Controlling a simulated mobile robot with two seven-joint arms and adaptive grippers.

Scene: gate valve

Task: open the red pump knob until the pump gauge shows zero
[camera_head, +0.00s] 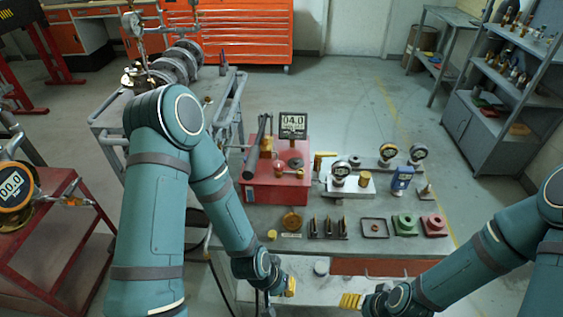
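The red pump (262,190) stands on the workbench at the centre of the head view. Its square pump gauge (293,122) stands upright at the back and appears to read 04.0. A small red knob (279,164) seems to sit on top of the pump, but it is too small to be sure. My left gripper (291,286) is low in front of the bench, well short of the pump and not touching it. My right gripper (350,300) is to its right, also apart from the pump. Both show yellow fingertips, too small to tell whether open or shut.
Right of the pump stand dial gauges (389,152) on fittings and a blue handheld device (402,178). A round gauge (15,187) is at far left.

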